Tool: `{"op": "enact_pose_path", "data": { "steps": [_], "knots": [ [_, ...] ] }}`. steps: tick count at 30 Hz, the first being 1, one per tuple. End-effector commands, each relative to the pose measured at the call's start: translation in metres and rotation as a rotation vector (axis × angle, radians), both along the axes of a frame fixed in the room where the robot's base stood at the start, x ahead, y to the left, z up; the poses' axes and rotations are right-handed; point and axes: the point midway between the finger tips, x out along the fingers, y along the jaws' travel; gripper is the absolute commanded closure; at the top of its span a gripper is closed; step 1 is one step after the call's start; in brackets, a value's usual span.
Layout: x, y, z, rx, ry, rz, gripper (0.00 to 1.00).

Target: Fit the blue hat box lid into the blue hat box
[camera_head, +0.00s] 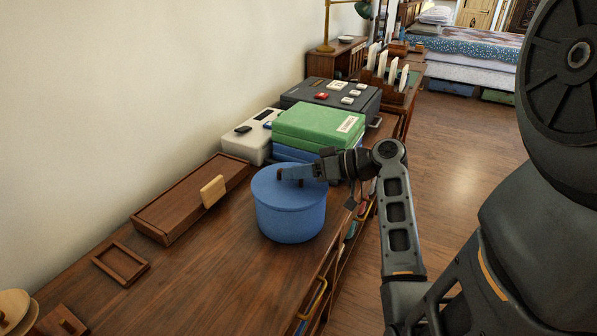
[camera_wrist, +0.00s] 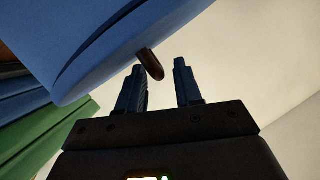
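The blue hat box (camera_head: 290,220) stands upright on the wooden surface. Its round blue lid (camera_head: 272,192) lies on top, looking level and in line with the box. In the wrist view, a dark seam runs along the blue side (camera_wrist: 95,50); I cannot tell if the lid is fully down. A brown knob (camera_wrist: 151,64) sticks out from the lid. My gripper (camera_head: 294,173) is low over the lid, coming from the right. In the wrist view, my gripper's fingers (camera_wrist: 160,80) are apart, with the knob near the left fingertip and clear of the right one.
A green box (camera_head: 318,124) on a blue one stands close behind the hat box. A grey-white device (camera_head: 250,138) and a dark case (camera_head: 335,98) are farther back. A flat wooden box (camera_head: 190,200) and small frame (camera_head: 121,263) lie left.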

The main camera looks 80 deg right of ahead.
Motion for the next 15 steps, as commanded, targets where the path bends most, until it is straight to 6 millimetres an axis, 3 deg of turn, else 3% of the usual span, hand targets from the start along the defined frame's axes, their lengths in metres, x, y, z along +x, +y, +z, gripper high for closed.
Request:
{"op": "enact_pose_path", "data": {
  "steps": [11, 15],
  "knots": [
    [0.0, 0.0, 0.004, 0.0, 0.0, 0.0, 0.58],
    [-0.015, -0.001, 0.007, -0.001, 0.0, -0.003, 0.58]
  ]
}}
